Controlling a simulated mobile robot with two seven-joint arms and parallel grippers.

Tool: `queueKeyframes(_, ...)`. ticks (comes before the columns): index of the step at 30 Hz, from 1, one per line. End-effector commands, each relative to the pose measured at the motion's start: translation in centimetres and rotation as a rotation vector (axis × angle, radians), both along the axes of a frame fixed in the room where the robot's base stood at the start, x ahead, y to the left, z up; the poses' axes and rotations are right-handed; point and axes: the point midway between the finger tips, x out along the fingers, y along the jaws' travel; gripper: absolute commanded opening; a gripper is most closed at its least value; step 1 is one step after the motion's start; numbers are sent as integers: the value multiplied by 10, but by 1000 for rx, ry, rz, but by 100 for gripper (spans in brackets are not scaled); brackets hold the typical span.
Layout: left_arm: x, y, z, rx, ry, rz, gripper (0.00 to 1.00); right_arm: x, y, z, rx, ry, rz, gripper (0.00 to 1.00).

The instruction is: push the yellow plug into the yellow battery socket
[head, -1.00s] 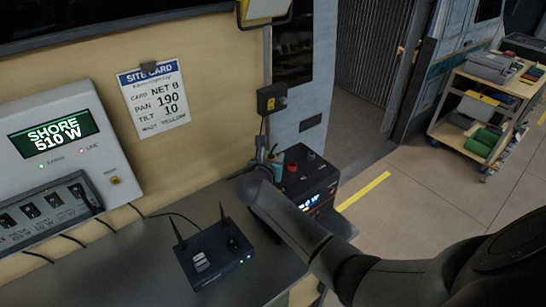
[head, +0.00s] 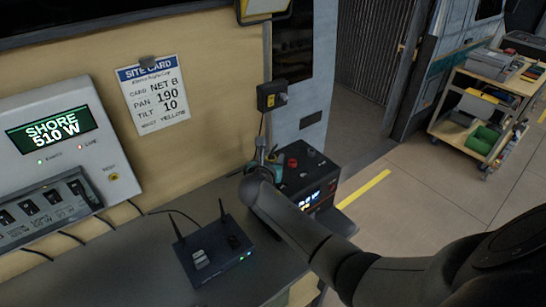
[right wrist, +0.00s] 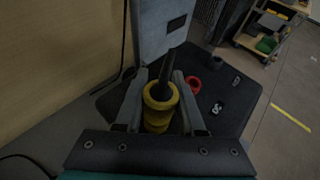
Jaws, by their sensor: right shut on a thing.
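The yellow plug (right wrist: 161,95) is between the two fingers of my right gripper (right wrist: 159,78) in the right wrist view. The gripper is shut on it. A dark cable rises from the plug. More yellow shows just below the ring; I cannot tell whether it is the plug's body or the yellow socket. The black battery box (head: 325,178) stands at the end of the counter, and its top (right wrist: 225,110) lies under and beside the gripper. The plug and yellow socket are hidden in the head view by my right arm. My left gripper is out of view.
A red socket (right wrist: 193,84) and a grey one stand on the battery top. A black router (head: 215,252) with two antennas sits on the counter, left of my arm. A wall box (head: 271,95) hangs above the battery. A tool cart (head: 490,100) stands far right.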

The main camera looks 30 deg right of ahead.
Motion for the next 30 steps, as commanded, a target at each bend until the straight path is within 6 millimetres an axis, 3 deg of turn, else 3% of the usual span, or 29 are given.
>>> queueKeyframes(15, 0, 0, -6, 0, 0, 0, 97, 0, 0, -12, 0, 0, 1, 0)
queueKeyframes(16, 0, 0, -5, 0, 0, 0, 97, 0, 0, -11, 0, 0, 1, 41)
queueKeyframes(24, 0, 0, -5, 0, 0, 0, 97, 0, 0, -11, 0, -1, 1, 72)
queueKeyframes(30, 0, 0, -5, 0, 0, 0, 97, 0, 0, -11, 0, 0, 1, 73)
